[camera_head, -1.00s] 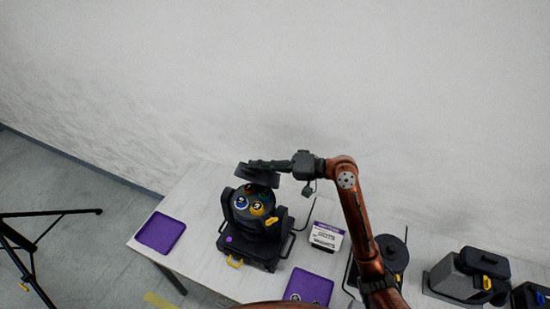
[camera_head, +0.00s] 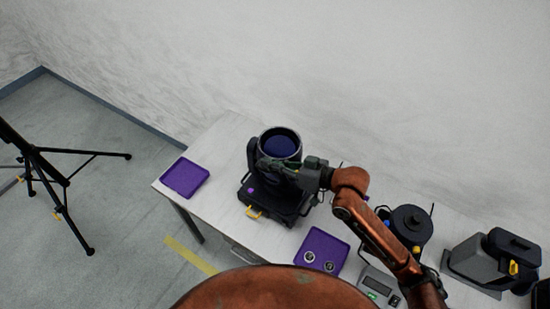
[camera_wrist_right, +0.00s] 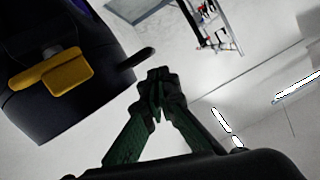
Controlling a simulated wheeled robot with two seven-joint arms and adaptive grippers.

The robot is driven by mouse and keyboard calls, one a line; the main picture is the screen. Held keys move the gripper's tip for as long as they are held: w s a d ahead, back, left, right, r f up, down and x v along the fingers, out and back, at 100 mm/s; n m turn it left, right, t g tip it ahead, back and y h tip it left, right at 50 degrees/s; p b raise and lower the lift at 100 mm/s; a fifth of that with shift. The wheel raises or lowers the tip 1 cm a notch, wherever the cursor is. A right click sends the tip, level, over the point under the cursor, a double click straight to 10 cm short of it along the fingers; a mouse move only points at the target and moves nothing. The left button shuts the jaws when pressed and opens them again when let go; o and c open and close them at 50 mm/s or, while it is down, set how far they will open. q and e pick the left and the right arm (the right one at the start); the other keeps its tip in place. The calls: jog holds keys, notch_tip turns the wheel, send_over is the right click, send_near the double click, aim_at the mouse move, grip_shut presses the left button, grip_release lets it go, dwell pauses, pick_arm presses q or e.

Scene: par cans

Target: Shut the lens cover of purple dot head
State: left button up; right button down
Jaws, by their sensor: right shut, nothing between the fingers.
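The purple dot head (camera_head: 280,136) is a black moving light on a black base with a purple dot (camera_head: 251,190) at its front left. Its barrel shows a round rim around a dark blue face. I cannot make out a separate cover flap, nor tell whether the lens cover is open or shut. My right gripper (camera_head: 265,164) is shut and empty, in front of the barrel just below the rim; contact is unclear. In the right wrist view, the gripper (camera_wrist_right: 157,98) is shut beside a dark housing with a yellow latch (camera_wrist_right: 55,75). My left gripper is not in view.
A purple tray (camera_head: 185,178) lies at the table's left end. Another purple tray (camera_head: 320,246) with round parts is at the front. A grey device (camera_head: 378,288), a black round-topped unit (camera_head: 411,218) and a grey case (camera_head: 478,262) stand rightward. A black tripod (camera_head: 60,180) stands on the floor.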

jog(key=shift+s+a+f+n, duration=0.1)
jog(key=shift+f+n, duration=0.1)
jog(key=shift+f, duration=0.25)
jog(key=shift+s+a+f+n, duration=0.1)
jog(key=shift+f+n, duration=0.1)
jog(key=shift+f, duration=0.25)
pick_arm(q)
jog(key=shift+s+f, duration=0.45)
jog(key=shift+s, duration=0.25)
pick_arm(e)
jog(key=shift+d+f, duration=0.2)
